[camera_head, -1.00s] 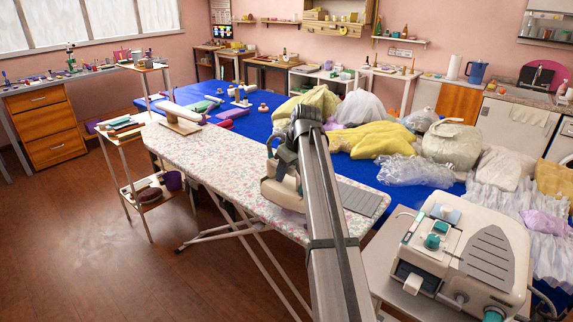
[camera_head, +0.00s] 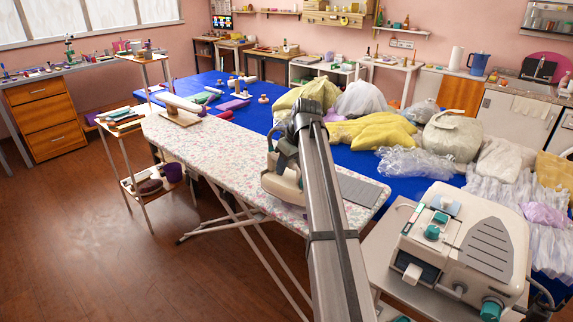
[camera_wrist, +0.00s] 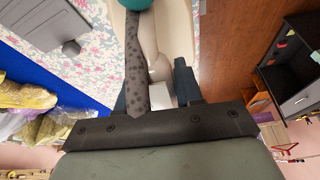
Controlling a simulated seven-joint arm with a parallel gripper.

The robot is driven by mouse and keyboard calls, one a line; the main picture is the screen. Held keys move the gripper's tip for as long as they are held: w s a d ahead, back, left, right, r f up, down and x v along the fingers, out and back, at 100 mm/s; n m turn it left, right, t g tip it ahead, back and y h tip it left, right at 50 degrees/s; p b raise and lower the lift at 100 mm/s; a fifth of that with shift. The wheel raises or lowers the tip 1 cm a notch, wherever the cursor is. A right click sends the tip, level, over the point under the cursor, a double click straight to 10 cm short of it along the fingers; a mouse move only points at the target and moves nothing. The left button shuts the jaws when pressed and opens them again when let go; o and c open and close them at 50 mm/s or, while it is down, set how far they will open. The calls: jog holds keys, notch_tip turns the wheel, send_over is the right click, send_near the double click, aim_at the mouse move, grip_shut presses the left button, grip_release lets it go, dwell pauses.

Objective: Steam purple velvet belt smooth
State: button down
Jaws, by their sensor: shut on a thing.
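My gripper (camera_head: 284,152) is shut on the handle of a cream and teal iron (camera_head: 283,184). The iron is over the floral ironing board (camera_head: 225,150), near its front edge; I cannot tell whether it touches the cover. In the wrist view, my gripper's fingers (camera_wrist: 160,88) are at either side of the handle, and the iron's cream body (camera_wrist: 172,30) extends beyond them. I cannot make out a purple velvet belt on the board; my arm hides part of it. A small purple item (camera_head: 202,111) shows by the sleeve board (camera_head: 183,105).
A steam station (camera_head: 465,240) stands on a stand at the right. A grey rest plate (camera_head: 360,191) is at the board's right end. A blue table (camera_head: 270,120) behind holds fabric rolls and bagged garments. A narrow shelf cart (camera_head: 122,122) stands left; the floor there is open.

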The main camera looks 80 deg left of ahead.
aim_at(299, 169)
jog(key=shift+w+d, duration=0.1)
jog(key=shift+w+d, duration=1.6)
jog(key=shift+d, duration=0.15)
jog(key=shift+w+d, duration=0.1)
jog(key=shift+w+d, duration=1.55)
jog(key=shift+d, duration=0.25)
jog(key=shift+w+d, duration=0.1)
jog(key=shift+w+d, duration=0.9)
jog(key=shift+d, duration=0.05)
jog(key=shift+r, duration=0.1)
